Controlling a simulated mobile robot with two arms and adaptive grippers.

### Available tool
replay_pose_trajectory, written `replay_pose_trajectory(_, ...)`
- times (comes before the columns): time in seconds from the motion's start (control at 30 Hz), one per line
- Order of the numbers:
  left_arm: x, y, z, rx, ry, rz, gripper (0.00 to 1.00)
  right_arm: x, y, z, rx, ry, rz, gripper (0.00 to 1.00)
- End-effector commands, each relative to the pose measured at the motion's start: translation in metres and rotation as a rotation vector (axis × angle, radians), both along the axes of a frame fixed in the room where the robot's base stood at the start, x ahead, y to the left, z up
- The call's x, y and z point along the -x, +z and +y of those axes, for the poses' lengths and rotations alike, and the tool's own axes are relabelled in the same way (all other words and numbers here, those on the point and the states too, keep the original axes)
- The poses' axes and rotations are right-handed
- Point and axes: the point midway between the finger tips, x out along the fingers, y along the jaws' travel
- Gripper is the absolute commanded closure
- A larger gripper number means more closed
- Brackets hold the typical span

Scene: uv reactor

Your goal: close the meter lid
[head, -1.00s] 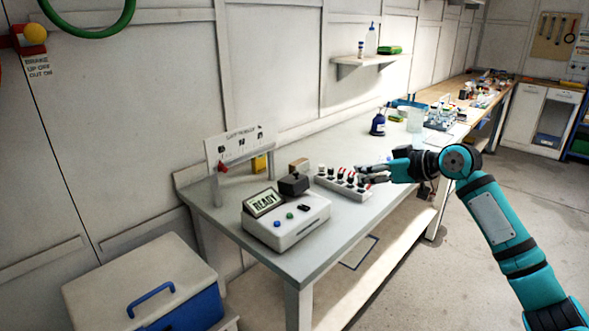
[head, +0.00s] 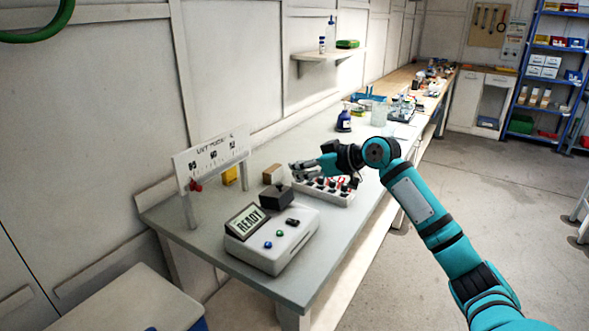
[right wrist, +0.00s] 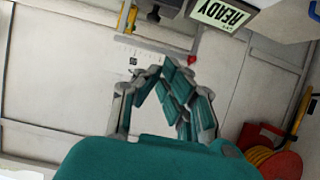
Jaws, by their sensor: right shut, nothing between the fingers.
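The meter (head: 290,249) is a pale box with a tilted screen reading READY (head: 244,221) and blue and green buttons, near the front end of the grey bench. A dark block (head: 275,197) sits at its back edge; I cannot tell whether this is the lid or how far it stands open. My right gripper (head: 297,170) is shut and empty, above the bench just behind and right of the dark block, apart from it. In the right wrist view its fingers (right wrist: 165,65) show with the READY screen (right wrist: 222,12) at the top edge. My left gripper is not in view.
A rack of vials (head: 326,192) lies under my right forearm. A small brown box (head: 272,173) and a yellow block (head: 229,176) stand behind the meter. A sign on posts (head: 211,158) stands at left. A dark blue bottle (head: 343,122) is farther back.

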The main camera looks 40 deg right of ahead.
Motion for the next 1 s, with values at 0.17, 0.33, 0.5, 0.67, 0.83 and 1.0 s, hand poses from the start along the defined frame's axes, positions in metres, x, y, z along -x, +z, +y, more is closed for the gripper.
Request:
replay_pose_trajectory(0.17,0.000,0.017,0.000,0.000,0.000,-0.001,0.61,-0.034,-0.013,0.015,-0.007,0.002,0.001,1.00)
replay_pose_trajectory(0.33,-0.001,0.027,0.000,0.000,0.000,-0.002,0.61,-0.063,-0.029,0.027,-0.005,0.002,0.001,1.00)
replay_pose_trajectory(0.5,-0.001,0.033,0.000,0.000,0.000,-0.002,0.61,-0.056,-0.057,0.024,-0.001,0.000,0.005,1.00)
replay_pose_trajectory(0.67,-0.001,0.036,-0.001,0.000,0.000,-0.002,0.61,-0.054,-0.069,0.023,0.000,0.000,0.002,1.00)
replay_pose_trajectory(0.83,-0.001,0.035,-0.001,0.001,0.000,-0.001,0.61,-0.054,-0.071,0.022,0.000,0.001,0.000,1.00)
replay_pose_trajectory(1.0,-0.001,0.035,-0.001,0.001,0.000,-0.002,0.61,-0.054,-0.071,0.022,0.000,0.001,0.000,1.00)
